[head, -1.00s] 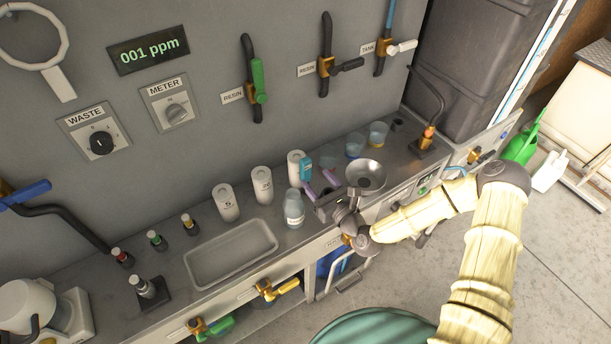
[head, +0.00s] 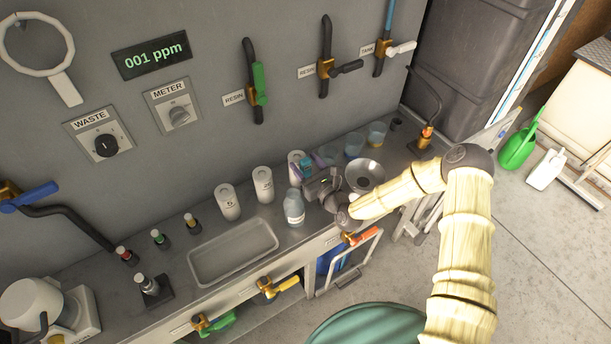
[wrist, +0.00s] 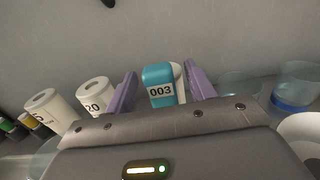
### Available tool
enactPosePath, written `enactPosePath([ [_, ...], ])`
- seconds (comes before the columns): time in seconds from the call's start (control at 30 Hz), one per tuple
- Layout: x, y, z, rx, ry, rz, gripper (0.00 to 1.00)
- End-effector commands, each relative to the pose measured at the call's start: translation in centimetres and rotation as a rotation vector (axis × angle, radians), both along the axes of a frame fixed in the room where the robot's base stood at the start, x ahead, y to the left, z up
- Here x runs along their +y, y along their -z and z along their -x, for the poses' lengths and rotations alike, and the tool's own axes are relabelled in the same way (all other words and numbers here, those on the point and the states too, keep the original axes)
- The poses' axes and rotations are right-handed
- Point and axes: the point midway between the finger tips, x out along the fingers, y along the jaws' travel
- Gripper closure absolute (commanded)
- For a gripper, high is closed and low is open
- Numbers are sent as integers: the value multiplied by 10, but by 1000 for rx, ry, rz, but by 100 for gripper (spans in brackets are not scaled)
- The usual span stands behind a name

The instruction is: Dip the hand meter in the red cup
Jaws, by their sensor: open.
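The hand meter is a teal block reading 003 in the wrist view (wrist: 160,88); it also shows in the head view (head: 307,161), near the wall in front of a white cylinder (wrist: 179,76). My gripper (wrist: 161,88) is open, with its lavender fingers on either side of the meter and gaps showing between. In the head view my gripper (head: 307,162) reaches over the counter and partly hides the meter. I cannot make out a red cup.
White cylinders marked 5 (head: 228,203) and 20 (head: 263,185) stand left of the gripper. A sink (head: 233,251) lies further left.

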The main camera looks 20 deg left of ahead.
Motion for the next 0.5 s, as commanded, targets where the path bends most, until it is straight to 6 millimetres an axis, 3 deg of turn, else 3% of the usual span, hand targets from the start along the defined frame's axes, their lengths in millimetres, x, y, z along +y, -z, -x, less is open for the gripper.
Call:
enactPosePath([
  [0.17, 15, -1, -13, -2, -1, 1, 45],
  [0.5, 17, 0, -15, 0, 1, 0, 45],
])
